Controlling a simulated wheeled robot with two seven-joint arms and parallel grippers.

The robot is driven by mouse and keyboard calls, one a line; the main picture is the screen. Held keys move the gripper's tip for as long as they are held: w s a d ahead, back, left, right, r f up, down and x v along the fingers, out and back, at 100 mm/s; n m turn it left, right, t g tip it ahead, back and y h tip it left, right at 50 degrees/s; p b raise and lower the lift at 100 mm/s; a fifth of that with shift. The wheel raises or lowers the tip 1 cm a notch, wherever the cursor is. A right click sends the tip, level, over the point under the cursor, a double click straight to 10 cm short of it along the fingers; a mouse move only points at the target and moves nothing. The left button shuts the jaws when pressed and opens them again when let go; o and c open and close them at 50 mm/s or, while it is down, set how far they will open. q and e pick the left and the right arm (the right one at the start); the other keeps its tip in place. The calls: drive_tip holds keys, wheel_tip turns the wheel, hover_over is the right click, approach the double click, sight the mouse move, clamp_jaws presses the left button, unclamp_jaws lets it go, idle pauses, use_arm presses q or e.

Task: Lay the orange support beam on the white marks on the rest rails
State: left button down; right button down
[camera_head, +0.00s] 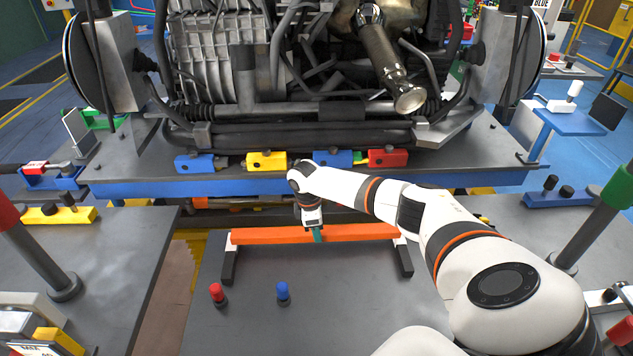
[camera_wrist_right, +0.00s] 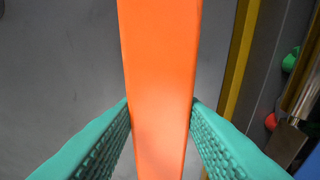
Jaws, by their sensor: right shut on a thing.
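The orange support beam (camera_head: 266,236) lies level, left to right, across the two dark rest rails in the head view. Its ends are over the left rail (camera_head: 230,264) and the right rail (camera_head: 404,262). Pale patches show at the beam ends; the marks are mostly covered. I cannot tell whether the beam touches the rails or is just above them. My right gripper (camera_head: 317,236) is shut on the beam near its middle, from above. In the right wrist view the green fingers stand on both sides of the beam (camera_wrist_right: 162,50). My left gripper is not in view.
A red peg (camera_head: 217,293) and a blue peg (camera_head: 283,292) stand on the grey table in front of the beam. Behind it, a blue-edged platform (camera_head: 140,188) carries an engine assembly and coloured blocks. The table between the rails looks clear.

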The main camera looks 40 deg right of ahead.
drive_tip(key=shift+f, duration=0.25)
drive_tip(key=c, duration=0.9)
unclamp_jaws()
drive_tip(key=shift+o, duration=0.2)
wheel_tip(320, 180, up, 6)
drive_tip(key=p, duration=0.6)
